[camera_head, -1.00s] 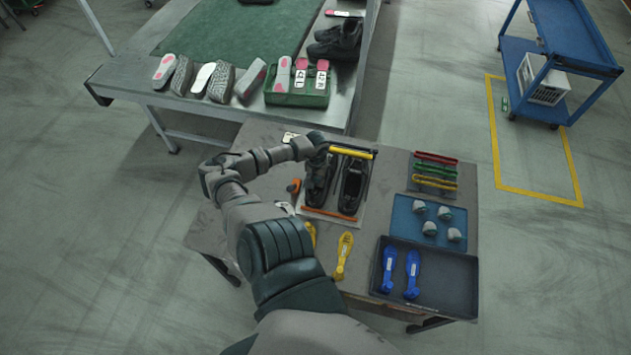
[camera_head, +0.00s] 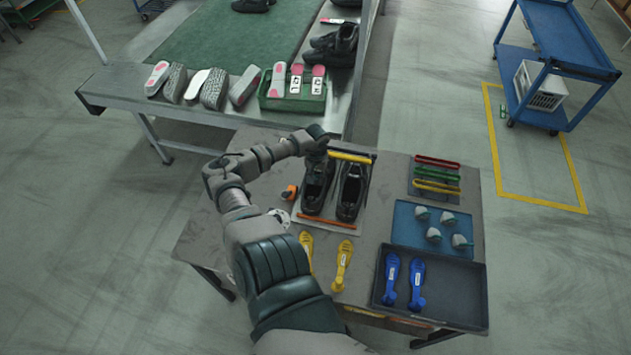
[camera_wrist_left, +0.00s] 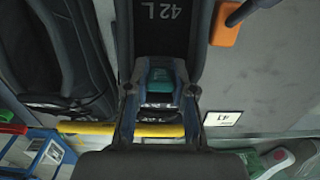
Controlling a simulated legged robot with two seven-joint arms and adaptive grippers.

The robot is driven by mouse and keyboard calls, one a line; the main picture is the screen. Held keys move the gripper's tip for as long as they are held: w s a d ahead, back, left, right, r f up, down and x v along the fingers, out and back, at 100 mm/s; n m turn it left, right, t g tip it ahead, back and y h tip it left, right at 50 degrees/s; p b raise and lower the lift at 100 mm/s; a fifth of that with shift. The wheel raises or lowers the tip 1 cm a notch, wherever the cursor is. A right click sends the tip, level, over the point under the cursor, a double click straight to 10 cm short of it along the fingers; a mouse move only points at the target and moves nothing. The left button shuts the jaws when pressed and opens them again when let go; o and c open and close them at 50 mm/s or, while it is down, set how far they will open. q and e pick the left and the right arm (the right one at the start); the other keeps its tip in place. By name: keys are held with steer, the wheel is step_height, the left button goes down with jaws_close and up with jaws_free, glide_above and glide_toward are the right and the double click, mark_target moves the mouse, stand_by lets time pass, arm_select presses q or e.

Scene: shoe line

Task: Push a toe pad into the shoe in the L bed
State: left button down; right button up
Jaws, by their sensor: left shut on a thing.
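Two black shoes lie side by side in a bed on the table: the left shoe (camera_head: 317,188) and the right shoe (camera_head: 352,190). In the left wrist view the shoe with the "42 L" insole (camera_wrist_left: 163,20) lies under my left gripper (camera_wrist_left: 160,90). My left gripper (camera_head: 318,146) is at the far end of the left shoe, by the yellow bar (camera_head: 350,157). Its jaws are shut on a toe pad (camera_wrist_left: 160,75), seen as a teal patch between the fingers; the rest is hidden. Several grey toe pads (camera_head: 433,235) lie on a blue mat. My right gripper is out of view.
A dark tray (camera_head: 455,295) with two blue tools stands at the near right. Yellow tools (camera_head: 342,265) lie in front of the bed. An orange-handled tool (camera_head: 290,192) lies left of it. Coloured bars (camera_head: 437,175) lie at right. Insoles and a green box (camera_head: 292,104) stand behind.

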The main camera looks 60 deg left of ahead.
arm_select(q)
steer(key=shift+w, duration=0.1)
steer(key=c, duration=0.9)
jaws_free()
steer(key=shift+s+d+r+p, duration=0.2)
steer(key=shift+s+d+p, duration=0.1)
steer(key=shift+p, duration=0.45)
steer(key=shift+s+d+r+p, duration=0.2)
steer(key=shift+s+d+p, duration=0.3)
steer(key=shift+p, duration=0.4)
steer(key=shift+r, duration=0.1)
steer(key=shift+r+p, duration=1.4)
